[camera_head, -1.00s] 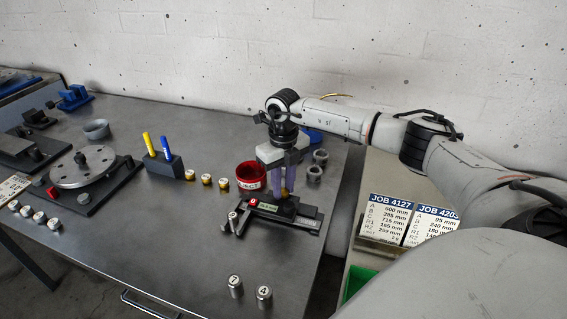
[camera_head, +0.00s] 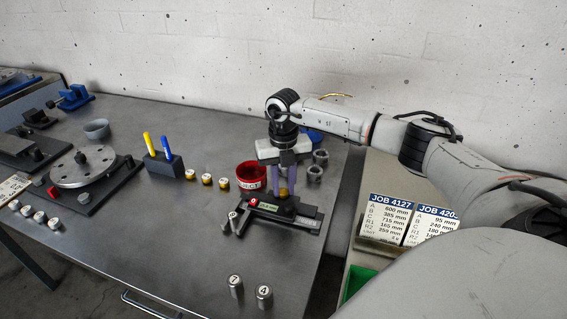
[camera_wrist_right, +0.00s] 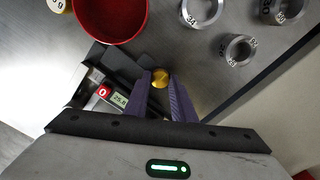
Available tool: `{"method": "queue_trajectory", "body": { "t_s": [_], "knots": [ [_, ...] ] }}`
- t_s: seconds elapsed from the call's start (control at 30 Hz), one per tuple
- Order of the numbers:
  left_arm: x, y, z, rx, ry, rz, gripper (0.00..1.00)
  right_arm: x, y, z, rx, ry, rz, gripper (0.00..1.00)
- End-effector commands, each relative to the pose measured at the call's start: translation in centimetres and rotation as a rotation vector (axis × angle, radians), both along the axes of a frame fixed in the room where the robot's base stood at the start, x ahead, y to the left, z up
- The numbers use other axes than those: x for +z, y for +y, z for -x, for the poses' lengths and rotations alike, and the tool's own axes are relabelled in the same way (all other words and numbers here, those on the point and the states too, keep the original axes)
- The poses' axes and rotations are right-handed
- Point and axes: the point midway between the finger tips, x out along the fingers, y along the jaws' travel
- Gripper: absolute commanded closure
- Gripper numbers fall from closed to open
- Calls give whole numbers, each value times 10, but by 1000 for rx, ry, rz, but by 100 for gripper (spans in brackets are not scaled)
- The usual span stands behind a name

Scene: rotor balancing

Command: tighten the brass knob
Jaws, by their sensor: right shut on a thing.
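The brass knob (camera_wrist_right: 158,80) shows between the purple fingertips of my right gripper (camera_wrist_right: 161,80) in the right wrist view. It sits on top of a dark slide fixture (camera_head: 300,219) on the bench. In the head view my right gripper (camera_head: 282,186) points straight down over the fixture, with the brass knob (camera_head: 283,192) low between its fingers. The fingers are closed on the knob. A small display and a red button (camera_wrist_right: 103,92) are on the fixture beside it. My left gripper is not in view.
A red bowl (camera_head: 246,175) stands close left of the fixture. Grey rings (camera_head: 315,173) lie behind it to the right. Numbered cylinders (camera_head: 264,297) stand at the front edge. A pen holder (camera_head: 163,165) and a rotor disc (camera_head: 83,166) are further left. Mid-bench is partly clear.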

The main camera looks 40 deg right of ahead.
Motion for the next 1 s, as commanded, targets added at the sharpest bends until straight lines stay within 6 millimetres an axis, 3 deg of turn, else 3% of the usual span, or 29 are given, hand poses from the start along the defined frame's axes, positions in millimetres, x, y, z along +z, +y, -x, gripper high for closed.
{"method": "queue_trajectory", "body": {
  "t_s": [0.17, 0.2, 0.3, 0.67, 1.0],
  "knots": [
    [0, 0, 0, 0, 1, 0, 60, 1, -1, 0, -3, 0, 1, 99],
    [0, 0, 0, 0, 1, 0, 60, 1, -1, 0, -3, -1, 0, 72],
    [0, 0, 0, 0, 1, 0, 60, 1, -1, 0, -2, -1, 0, 58],
    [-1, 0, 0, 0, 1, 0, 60, 6, 0, -1, 0, -3, -1, 58],
    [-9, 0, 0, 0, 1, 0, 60, 67, -1, -1, -1, -6, 0, 58]
  ]
}}
